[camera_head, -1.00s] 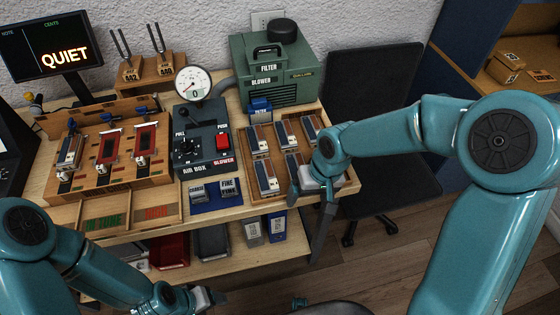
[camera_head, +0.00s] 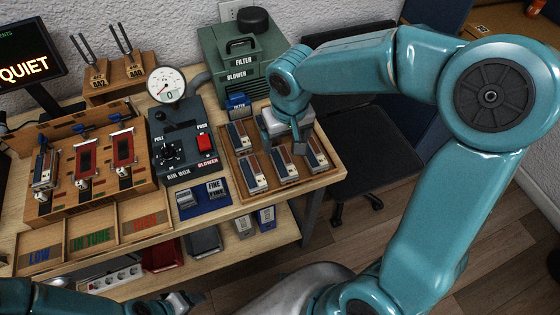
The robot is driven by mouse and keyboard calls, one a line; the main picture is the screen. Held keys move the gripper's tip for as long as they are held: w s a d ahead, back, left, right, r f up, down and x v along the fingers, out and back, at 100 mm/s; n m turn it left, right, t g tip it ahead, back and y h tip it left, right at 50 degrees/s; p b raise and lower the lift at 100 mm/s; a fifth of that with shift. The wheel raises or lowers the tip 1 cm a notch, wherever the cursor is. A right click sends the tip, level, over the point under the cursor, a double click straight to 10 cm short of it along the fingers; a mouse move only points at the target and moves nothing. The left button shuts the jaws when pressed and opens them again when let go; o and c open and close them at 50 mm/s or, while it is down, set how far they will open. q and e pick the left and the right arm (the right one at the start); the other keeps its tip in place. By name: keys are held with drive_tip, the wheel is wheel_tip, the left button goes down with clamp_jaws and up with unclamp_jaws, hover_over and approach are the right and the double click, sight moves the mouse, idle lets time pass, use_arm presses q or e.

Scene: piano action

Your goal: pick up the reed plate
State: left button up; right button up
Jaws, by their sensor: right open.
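Several reed plates, small grey and brown blocks, lie in a wooden tray (camera_head: 266,192) on the bench. They include a back-left one (camera_head: 238,136), a front-left one (camera_head: 252,175), a front-middle one (camera_head: 284,166) and a front-right one (camera_head: 316,154). My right gripper (camera_head: 299,143) is open above the tray's back-right part, its dark fingers pointing down by the plates; its body hides what lies beneath. I cannot tell whether it touches a plate. Another plate (camera_head: 45,169) stands in the wooden rack at left. My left gripper (camera_head: 184,301) is low at the bottom edge, its jaws unclear.
The air box (camera_head: 178,140) with its gauge (camera_head: 167,86) stands left of the tray. The green blower (camera_head: 242,62) is behind it. A sorting tray (camera_head: 90,235) marked LOW and IN TUNE is at front left. A black chair (camera_head: 361,155) stands right of the bench.

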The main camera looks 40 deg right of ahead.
hover_over(283, 162)
drive_tip(key=s, duration=0.1)
wheel_tip(283, 162, down, 5)
drive_tip(key=shift+s+a+f, duration=0.15)
drive_tip(key=shift+f, duration=0.05)
drive_tip(key=f, duration=0.2)
drive_tip(key=w+f, duration=0.1)
drive_tip(key=f, duration=0.2)
drive_tip(key=shift+w+d+f, duration=0.1)
drive_tip(key=shift+d+f, duration=0.05)
drive_tip(key=shift+d, duration=0.05)
drive_tip(key=shift+a, duration=0.1)
drive_tip(key=shift+c, duration=0.4)
drive_tip(key=c, duration=1.1)
